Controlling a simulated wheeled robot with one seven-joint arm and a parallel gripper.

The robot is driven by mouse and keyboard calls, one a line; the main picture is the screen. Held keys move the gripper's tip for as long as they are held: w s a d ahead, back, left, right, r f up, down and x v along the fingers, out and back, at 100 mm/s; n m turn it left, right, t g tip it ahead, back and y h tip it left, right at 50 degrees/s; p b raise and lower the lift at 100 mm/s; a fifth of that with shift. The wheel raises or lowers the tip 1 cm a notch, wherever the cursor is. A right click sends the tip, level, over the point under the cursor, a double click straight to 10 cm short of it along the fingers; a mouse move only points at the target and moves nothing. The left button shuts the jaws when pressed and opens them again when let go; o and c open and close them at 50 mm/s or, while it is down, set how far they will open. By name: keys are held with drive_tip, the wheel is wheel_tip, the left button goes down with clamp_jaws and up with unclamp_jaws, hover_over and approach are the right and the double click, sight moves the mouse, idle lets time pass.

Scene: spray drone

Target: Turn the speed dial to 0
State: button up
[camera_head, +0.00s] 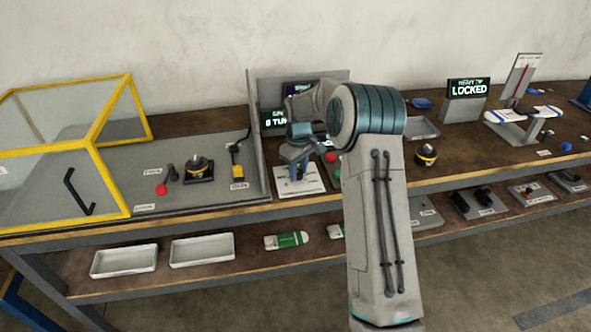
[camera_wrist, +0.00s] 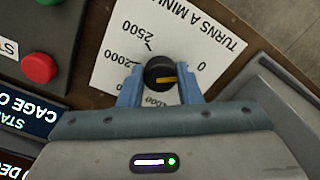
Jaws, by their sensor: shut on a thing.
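The speed dial (camera_wrist: 158,70) is a round black knob with a yellow mark, on a white card (camera_wrist: 112,50) printed "TURNS A MINUTE". In the wrist view 2000 and 2500 are at its left and upper left, and a 0 (camera_wrist: 201,66) is at its right. The yellow mark lies nearly level, right of the knob's middle, on the side of the 0. My gripper (camera_wrist: 159,90) is shut on the knob, one blue finger on each side. In the head view my gripper (camera_head: 298,160) is over the white card (camera_head: 298,187) and hides the knob.
A red button (camera_wrist: 39,67) stands left of the card in the wrist view. In the head view a screen (camera_head: 274,120), partly hidden, starts with "0 TU". A yellow-framed clear cage (camera_head: 100,140) stands left; a "LOCKED" sign (camera_head: 467,88) stands right.

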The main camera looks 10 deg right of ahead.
sight(298, 172)
drive_tip(key=shift+w+r, duration=0.1)
idle(0.5)
drive_tip(key=o, duration=1)
drive_tip(key=shift+a, duration=0.1)
wheel_tip(298, 172, up, 14)
drive_tip(key=shift+f+b, duration=0.15)
drive_tip(key=shift+b, duration=0.15)
